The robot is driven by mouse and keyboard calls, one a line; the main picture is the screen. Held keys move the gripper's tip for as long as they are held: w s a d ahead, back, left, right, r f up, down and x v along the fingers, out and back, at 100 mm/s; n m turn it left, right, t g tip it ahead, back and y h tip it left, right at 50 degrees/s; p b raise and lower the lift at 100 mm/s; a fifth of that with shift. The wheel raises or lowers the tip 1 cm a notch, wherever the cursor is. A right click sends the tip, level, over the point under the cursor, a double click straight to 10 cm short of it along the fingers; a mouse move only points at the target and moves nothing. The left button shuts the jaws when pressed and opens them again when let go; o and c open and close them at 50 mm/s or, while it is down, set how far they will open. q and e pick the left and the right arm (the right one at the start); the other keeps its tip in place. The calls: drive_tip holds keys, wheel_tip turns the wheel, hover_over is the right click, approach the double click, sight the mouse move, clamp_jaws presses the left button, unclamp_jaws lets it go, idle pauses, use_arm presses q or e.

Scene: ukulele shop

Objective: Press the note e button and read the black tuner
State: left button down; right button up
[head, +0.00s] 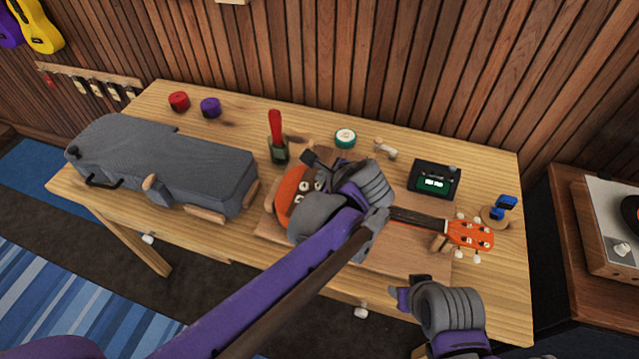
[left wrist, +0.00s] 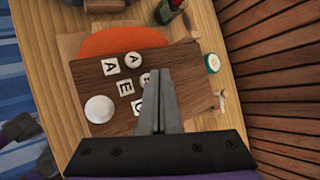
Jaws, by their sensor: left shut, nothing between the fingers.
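In the left wrist view, white lettered buttons sit on a dark brown board. One reads E (left wrist: 125,87); two others read A (left wrist: 110,65), and the rest are partly covered. My left gripper (left wrist: 155,74) is shut and empty, its fingertips over the board just right of the E button in that view. I cannot tell whether it touches anything. In the head view my left arm hides most of the board. The black tuner (head: 434,179) stands at the right back of the bench, its display lit with pale green characters too small to read. My right gripper (head: 408,288) hangs at the front edge.
An orange ukulele (head: 468,234) lies on the wooden bench (head: 345,287). A grey case (head: 165,165) fills the left side. A red-handled tool in a cup (head: 277,150), a teal round tin (head: 345,138) and a blue clip on a stand (head: 502,208) stand nearby.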

use_arm(q)
drive_tip(key=shift+f, duration=0.2)
use_arm(e)
drive_tip(key=shift+f, duration=0.1)
idle(0.5)
use_arm(q)
drive_tip(key=shift+f+b, duration=0.25)
drive_tip(key=shift+b, duration=0.05)
use_arm(e)
drive_tip(key=shift+f, duration=0.2)
use_arm(q)
drive_tip(key=shift+f+b, duration=0.3)
drive_tip(key=shift+f, duration=0.25)
use_arm(e)
drive_tip(key=shift+s+f, duration=0.1)
drive_tip(key=shift+f, duration=0.25)
idle(0.4)
use_arm(q)
drive_tip(key=shift+r+p, duration=0.7)
drive_tip(key=shift+r, duration=0.3)
use_arm(e)
drive_tip(key=shift+r, duration=0.8)
use_arm(q)
wheel_tip(320, 180, up, 5)
drive_tip(key=p, duration=0.3)
use_arm(e)
drive_tip(key=r, duration=0.2)
drive_tip(key=w+r, duration=0.1)
drive_tip(key=r, duration=0.1)
drive_tip(key=shift+w, duration=0.2)
